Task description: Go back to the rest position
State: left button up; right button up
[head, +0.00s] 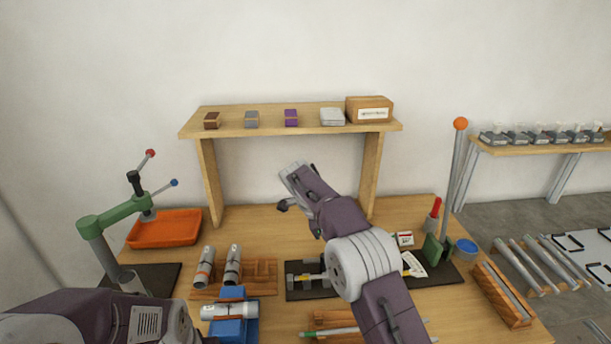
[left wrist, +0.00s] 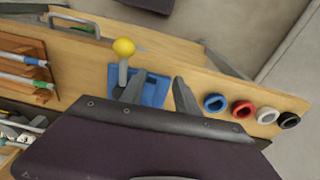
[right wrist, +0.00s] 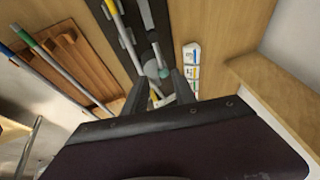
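My right arm reaches over the middle of the table (head: 420,212) in the head view. Its gripper (head: 292,186) is raised in front of the shelf. In the right wrist view the right gripper (right wrist: 160,78) has its fingers apart with nothing clearly held between them. My left arm shows at the lower left of the head view, and its gripper is out of that view. In the left wrist view the left gripper (left wrist: 158,84) has its fingers apart and empty, near a blue block (left wrist: 153,92) by a yellow-balled lever (left wrist: 124,48).
A wooden shelf (head: 228,121) with small boxes stands at the back. A green press (head: 108,218) and an orange tray (head: 165,228) are at the left. A tall post with an orange ball (head: 460,124), a blue cup (head: 466,247) and a wooden bin (head: 503,296) are at the right.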

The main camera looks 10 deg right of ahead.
jog(key=d+r+m, duration=0.1)
jog(key=d+r, duration=0.3)
jog(key=r, duration=0.1)
jog(key=s+d+n+y, duration=0.1)
jog(key=s+d, duration=0.3)
jog(key=s, duration=0.6)
jog(key=s+a+f+n+y, duration=0.1)
jog(key=s+f+n, duration=0.3)
jog(key=s+n, duration=0.2)
jog(key=s+a+f+n+y, duration=0.1)
jog(key=s+f+n, duration=0.4)
jog(key=s+n, duration=0.1)
jog(key=s+a+f+n+g+y, duration=0.1)
jog(key=s+f+n, duration=0.4)
jog(key=s+n, duration=0.1)
jog(key=shift+s+a+f+y, duration=0.25)
jog(key=shift+a+y, duration=0.05)
jog(key=shift+y, duration=0.1)
jog(key=shift+s, duration=0.1)
